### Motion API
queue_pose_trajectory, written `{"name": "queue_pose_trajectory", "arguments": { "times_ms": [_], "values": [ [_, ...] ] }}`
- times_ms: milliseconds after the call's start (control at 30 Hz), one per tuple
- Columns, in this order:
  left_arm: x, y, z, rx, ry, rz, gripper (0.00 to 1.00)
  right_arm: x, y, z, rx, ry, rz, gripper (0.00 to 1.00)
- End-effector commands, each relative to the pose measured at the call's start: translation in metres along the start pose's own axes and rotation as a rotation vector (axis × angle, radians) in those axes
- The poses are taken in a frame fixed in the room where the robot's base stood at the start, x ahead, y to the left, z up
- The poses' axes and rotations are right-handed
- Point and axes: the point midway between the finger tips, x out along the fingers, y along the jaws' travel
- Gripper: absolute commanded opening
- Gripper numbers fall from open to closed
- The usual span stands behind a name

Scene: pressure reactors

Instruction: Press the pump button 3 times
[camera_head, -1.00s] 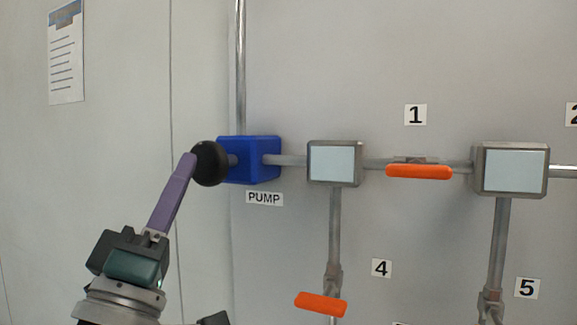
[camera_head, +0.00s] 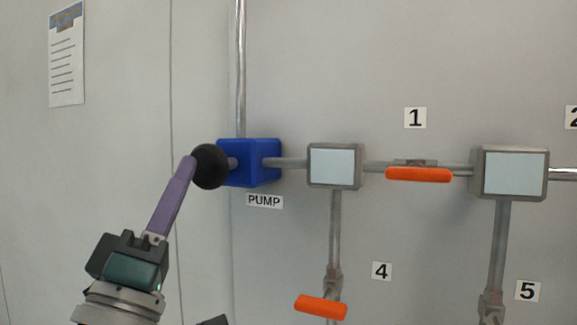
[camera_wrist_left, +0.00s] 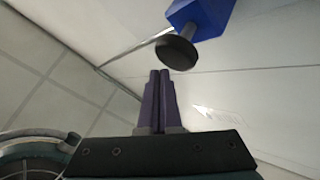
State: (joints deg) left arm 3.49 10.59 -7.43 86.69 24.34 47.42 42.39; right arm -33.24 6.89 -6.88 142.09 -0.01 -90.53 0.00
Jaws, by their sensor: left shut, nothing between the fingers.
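The pump is a blue box (camera_head: 254,163) on the wall with a black round button (camera_head: 210,166) on a short grey stem on its left side. A label reading PUMP (camera_head: 264,201) is below it. My left gripper (camera_head: 190,160) is shut and empty, its purple fingertips at the left edge of the black button in the head view. In the left wrist view the closed fingers (camera_wrist_left: 159,76) point at the button (camera_wrist_left: 177,52), just short of it in the picture; I cannot tell whether they touch. The blue box (camera_wrist_left: 203,15) is behind it.
Pipes run right from the pump to a grey box with a pale screen (camera_head: 335,166), an orange handle (camera_head: 419,174) under label 1, and a second screen box (camera_head: 510,173). Another orange handle (camera_head: 320,307) is lower, near label 4.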

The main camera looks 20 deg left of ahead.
Motion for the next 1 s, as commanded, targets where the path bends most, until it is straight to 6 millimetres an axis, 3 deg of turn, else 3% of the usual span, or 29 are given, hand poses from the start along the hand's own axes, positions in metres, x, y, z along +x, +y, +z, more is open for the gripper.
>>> {"name": "queue_pose_trajectory", "arguments": {
  "times_ms": [1000],
  "values": [
    [0.0049, -0.0046, 0.0044, -0.001, 0.001, 0.0, 0.0, 0.0067, -0.0002, 0.0022, 0.0, 0.0, 0.0, 0.46]
  ]
}}
